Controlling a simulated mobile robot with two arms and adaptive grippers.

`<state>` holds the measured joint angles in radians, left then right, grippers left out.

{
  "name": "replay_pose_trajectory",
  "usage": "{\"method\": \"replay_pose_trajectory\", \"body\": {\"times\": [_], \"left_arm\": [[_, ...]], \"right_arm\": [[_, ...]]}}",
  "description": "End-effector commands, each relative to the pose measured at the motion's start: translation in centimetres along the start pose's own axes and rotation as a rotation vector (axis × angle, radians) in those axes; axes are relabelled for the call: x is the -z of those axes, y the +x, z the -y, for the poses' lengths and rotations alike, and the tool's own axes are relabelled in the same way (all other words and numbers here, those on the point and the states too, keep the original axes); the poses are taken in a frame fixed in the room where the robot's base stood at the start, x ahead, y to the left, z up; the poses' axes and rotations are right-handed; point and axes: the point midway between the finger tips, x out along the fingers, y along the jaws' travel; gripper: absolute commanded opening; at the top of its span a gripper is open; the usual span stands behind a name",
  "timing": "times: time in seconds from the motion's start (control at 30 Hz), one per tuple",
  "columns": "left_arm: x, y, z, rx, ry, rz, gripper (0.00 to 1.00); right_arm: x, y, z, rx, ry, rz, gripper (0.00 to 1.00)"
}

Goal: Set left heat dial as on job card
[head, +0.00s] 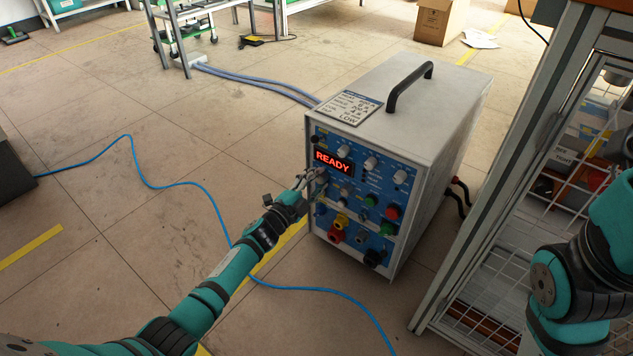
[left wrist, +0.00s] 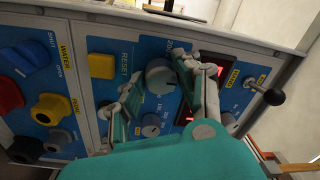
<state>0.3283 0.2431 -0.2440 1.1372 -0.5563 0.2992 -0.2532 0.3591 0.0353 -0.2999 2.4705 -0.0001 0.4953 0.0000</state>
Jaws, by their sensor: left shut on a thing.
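The induction heater (head: 445,100) is a pale box with a blue front panel and a black top handle. Its red display (head: 332,162) reads READY. The job card (head: 346,107) lies on its top; LOW is legible on the bottom line, the rest is too small to read surely. My left gripper (head: 317,180) is at the panel, just below the display. In the left wrist view, its fingers (left wrist: 157,82) are closed around a large grey dial (left wrist: 160,74), which they partly cover. The dial's exact setting cannot be read. My right gripper is out of view.
In the left wrist view, a smaller grey knob (left wrist: 151,125), a yellow RESET button (left wrist: 102,66) and a black-tipped toggle lever (left wrist: 272,96) are close to the fingers. A wire-shelf rack (head: 500,220) stands right of the heater. A blue cable (head: 215,205) crosses the floor.

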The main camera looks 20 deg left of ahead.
Motion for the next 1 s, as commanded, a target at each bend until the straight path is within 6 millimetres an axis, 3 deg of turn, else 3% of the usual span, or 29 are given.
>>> {"method": "replay_pose_trajectory", "body": {"times": [0.5,0.53,0.67,0.7,1.0], "left_arm": [[0.06,-0.06,-0.18,-0.003,0.018,-0.002,0.01],[0.06,-0.06,-0.18,-0.003,0.018,-0.002,0.36],[0.05,-0.04,-0.14,-0.002,0.017,-0.002,0.53],[0.04,-0.04,-0.12,-0.002,0.017,-0.002,0.56],[-0.02,-0.27,-0.07,-0.001,0.018,-0.001,0.56]], "right_arm": [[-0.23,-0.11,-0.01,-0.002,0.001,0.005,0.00],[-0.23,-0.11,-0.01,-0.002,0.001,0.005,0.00],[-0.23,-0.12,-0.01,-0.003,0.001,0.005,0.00],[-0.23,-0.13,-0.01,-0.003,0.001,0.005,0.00],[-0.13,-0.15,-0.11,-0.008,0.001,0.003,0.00]]}}
